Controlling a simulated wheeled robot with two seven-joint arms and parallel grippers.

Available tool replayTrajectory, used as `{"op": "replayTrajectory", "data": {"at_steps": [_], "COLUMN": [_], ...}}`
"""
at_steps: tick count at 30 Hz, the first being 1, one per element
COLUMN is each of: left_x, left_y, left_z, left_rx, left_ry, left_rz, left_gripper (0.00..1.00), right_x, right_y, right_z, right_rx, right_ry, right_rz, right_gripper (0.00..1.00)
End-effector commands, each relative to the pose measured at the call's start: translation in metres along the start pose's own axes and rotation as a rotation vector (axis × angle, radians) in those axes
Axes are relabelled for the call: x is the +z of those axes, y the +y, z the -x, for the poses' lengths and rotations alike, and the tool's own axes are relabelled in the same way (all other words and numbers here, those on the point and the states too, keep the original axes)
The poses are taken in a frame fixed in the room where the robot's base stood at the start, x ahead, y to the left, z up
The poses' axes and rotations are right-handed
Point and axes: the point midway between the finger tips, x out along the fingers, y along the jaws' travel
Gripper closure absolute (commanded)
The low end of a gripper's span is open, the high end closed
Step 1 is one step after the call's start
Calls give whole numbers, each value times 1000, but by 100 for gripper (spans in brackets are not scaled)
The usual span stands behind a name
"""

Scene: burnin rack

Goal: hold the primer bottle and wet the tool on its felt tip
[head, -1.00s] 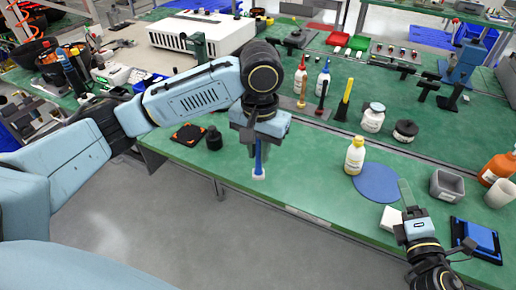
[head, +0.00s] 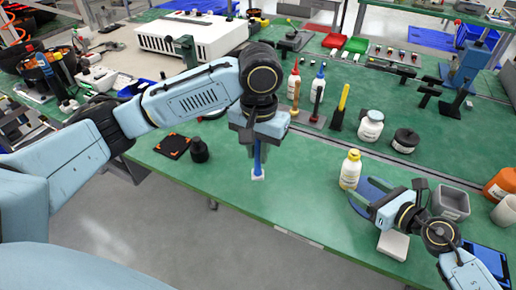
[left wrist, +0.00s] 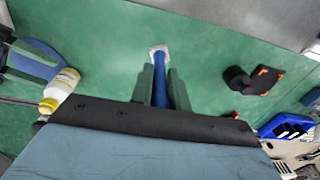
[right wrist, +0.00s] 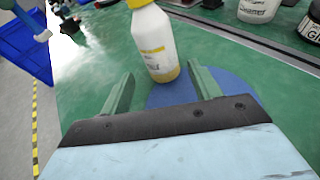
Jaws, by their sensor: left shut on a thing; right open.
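The primer bottle (head: 350,170), white with a yellow label and yellow cap, stands upright on the bench at the edge of a round blue mat (head: 372,190). It also shows in the right wrist view (right wrist: 153,42), just beyond and between my right fingers. My right gripper (right wrist: 160,92) is open and empty, pointing at the bottle without visible contact. My left gripper (head: 257,150) is shut on a blue-handled tool (left wrist: 159,80) with a white square end (left wrist: 160,52), held pointing down near the bench's front edge. The bottle's felt tip cannot be made out.
A white block (head: 393,245) lies by the front edge below my right gripper. A grey bin (head: 450,203) and blue box (head: 490,262) are at right. White jar (head: 370,126) and dark jar (head: 404,140) stand behind. A black square pad (head: 173,146) lies left.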

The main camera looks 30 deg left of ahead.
Motion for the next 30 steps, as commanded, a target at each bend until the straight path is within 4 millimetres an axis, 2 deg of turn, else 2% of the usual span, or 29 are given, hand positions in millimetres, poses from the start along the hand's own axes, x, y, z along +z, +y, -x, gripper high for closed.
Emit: {"op": "replayTrajectory", "data": {"at_steps": [3, 10, 15, 24, 30], "left_x": [0, 0, 0, 0, 0], "left_y": [0, 0, 0, 0, 0], "left_z": [-9, -19, -22, -22, -22], "left_rx": [0, 0, 0, 0, 0], "left_ry": [0, 0, 0, 0, 0], "left_rz": [0, 0, 0, 0, 0], "left_gripper": [100, 100, 100, 100, 100], "right_x": [-1, -1, 0, 0, 0], "right_y": [1, 0, 0, 0, 0], "right_z": [-20, -45, -52, -54, -54], "right_rx": [1, 1, 0, 0, 0], "right_ry": [-2, -1, -1, -1, -1], "right_rz": [0, -2, -2, -3, -3], "right_gripper": [38, 38, 38, 38, 62]}}
